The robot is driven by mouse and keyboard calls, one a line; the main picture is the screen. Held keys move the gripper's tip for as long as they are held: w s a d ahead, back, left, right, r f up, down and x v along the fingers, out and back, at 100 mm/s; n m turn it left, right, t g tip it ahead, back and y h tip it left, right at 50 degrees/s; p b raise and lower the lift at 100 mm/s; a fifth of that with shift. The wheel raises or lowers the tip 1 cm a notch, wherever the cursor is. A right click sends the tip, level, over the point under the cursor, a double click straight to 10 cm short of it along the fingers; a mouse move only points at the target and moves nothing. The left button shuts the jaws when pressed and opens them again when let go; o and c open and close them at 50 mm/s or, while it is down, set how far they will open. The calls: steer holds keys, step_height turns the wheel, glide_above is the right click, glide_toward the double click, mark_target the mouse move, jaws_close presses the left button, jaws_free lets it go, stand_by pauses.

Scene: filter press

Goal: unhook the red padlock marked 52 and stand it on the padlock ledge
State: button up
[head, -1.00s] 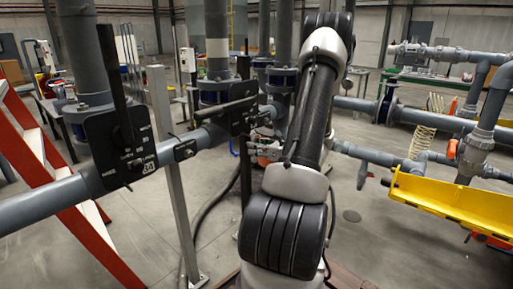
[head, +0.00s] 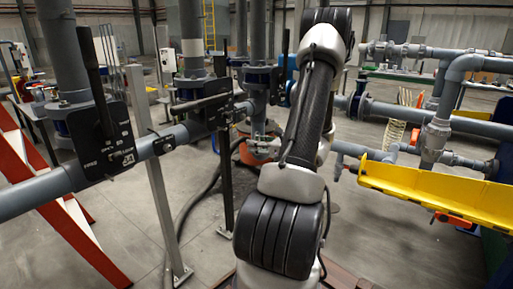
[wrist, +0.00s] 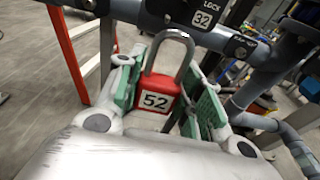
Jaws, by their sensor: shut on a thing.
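The red padlock (wrist: 158,95) marked 52 is upright in the wrist view, its steel shackle pointing up. My gripper (wrist: 163,80) is shut on its red body, with a green pad on each side. A long yellow ledge (head: 435,188), seemingly the padlock ledge, is at the right, apart from my gripper.
A grey post (head: 158,190) and red-orange frame (head: 75,225) stand there. Grey pipework (head: 440,125) is behind the ledge. Open floor shows between.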

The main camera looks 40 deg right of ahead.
steer(key=shift+r, duration=0.15)
steer(key=f+v, duration=0.1)
steer(key=v, duration=0.6)
stand_by(1.0)
stand_by(0.5)
